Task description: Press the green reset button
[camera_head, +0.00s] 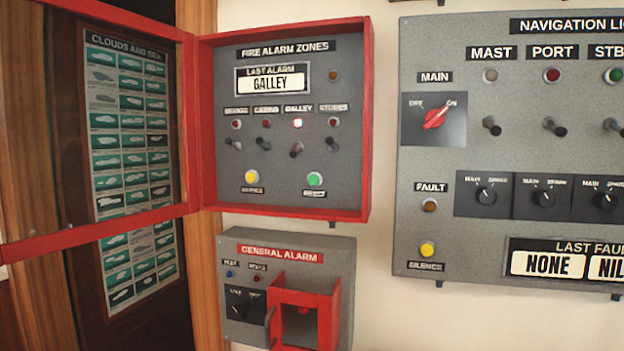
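The green reset button (315,180) is a round green knob at the lower right inside the red-framed fire alarm zones box (287,120). Its label below is too small to read surely. A yellow silence button (252,177) sits to its left. The box's red-framed door (100,232) stands swung open to the left. The galley zone lamp (298,123) glows bright; the other zone lamps look dark red. The last alarm plate (272,80) reads GALLEY. Neither of my grippers shows in this view, and nothing covers the button.
Below hangs the general alarm box (343,250) with a red guard (305,307) sticking out. The grey navigation lights panel (500,228) is to the right, with another yellow button (427,250). A clouds chart (130,160) hangs behind the open door.

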